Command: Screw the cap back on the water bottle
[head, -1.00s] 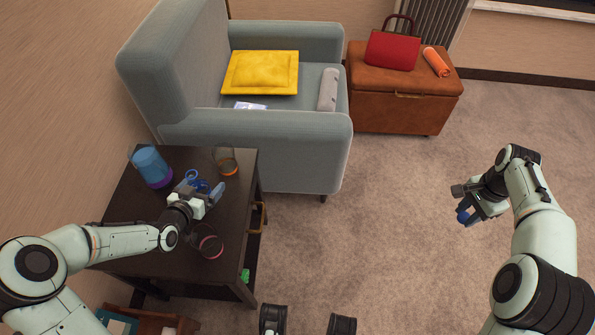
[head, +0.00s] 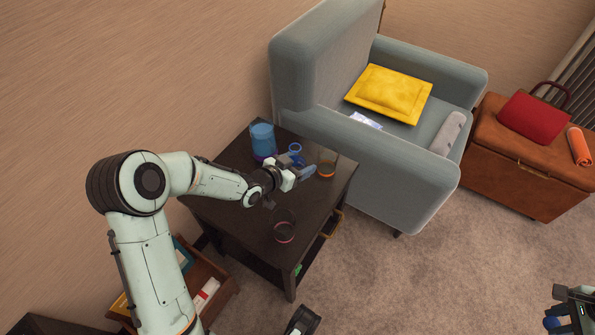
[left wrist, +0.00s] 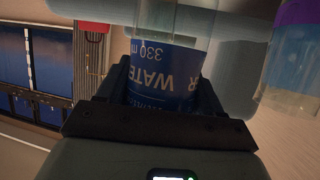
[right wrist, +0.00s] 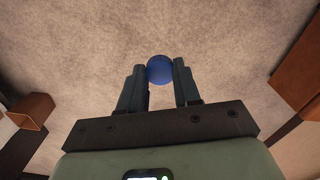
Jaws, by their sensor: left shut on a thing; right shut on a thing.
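The water bottle, clear with a blue label (left wrist: 165,80), stands at the dark side table. Its blue ring-shaped neck (head: 295,148) shows in the head view. My left gripper (head: 298,170) is shut on the bottle, its fingers on either side of the label in the left wrist view. The blue cap (right wrist: 159,69) is held between the fingertips of my right gripper (right wrist: 158,80), above the carpet and well apart from the bottle. In the head view the right gripper (head: 570,312) is cut off at the lower right corner, with the cap (head: 552,321) at its tip.
On the dark table (head: 250,215) stand a blue tumbler (head: 262,138), an orange-based glass (head: 327,165) and a pink-rimmed glass (head: 285,228), all close to the left gripper. A grey armchair (head: 395,190) and brown ottoman (head: 510,175) stand behind. Carpet (head: 440,265) lies open at right.

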